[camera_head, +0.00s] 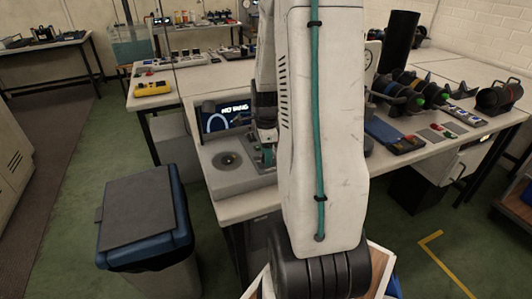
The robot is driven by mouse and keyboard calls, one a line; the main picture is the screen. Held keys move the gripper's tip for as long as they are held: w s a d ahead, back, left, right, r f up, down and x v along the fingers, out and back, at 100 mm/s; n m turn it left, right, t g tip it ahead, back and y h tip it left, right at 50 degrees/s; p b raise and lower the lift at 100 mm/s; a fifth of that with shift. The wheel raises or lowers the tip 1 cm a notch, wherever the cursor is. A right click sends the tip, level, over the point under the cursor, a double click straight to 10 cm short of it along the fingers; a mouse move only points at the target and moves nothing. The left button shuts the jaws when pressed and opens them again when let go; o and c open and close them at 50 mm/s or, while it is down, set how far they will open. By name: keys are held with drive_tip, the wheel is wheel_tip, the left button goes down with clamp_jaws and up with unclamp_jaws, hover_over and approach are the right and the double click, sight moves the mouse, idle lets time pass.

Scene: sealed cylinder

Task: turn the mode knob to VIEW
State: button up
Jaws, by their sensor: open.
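A grey console (224,178) stands on the near corner of the bench, left of my arm. A round dark part (227,160) is on its top; I cannot tell whether it is a knob or a recess. A lit screen (226,117) with white text and a blue arc stands behind it, the text too small to read surely. No VIEW label is readable, and I cannot make out the mode knob for certain. My gripper (266,155) is open, pointing down over the right part of the console. My arm hides most of it and what lies under it.
A bin with a blue rim and grey lid (137,208) stands on the floor left of the bench. A yellow device (153,88) lies on the bench's far left. Dark cylindrical devices (430,92) and small panels crowd the bench right of my arm. A tall black cylinder (399,42) stands behind.

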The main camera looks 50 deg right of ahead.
drive_tip(key=shift+f, duration=0.1)
drive_tip(key=c, duration=1)
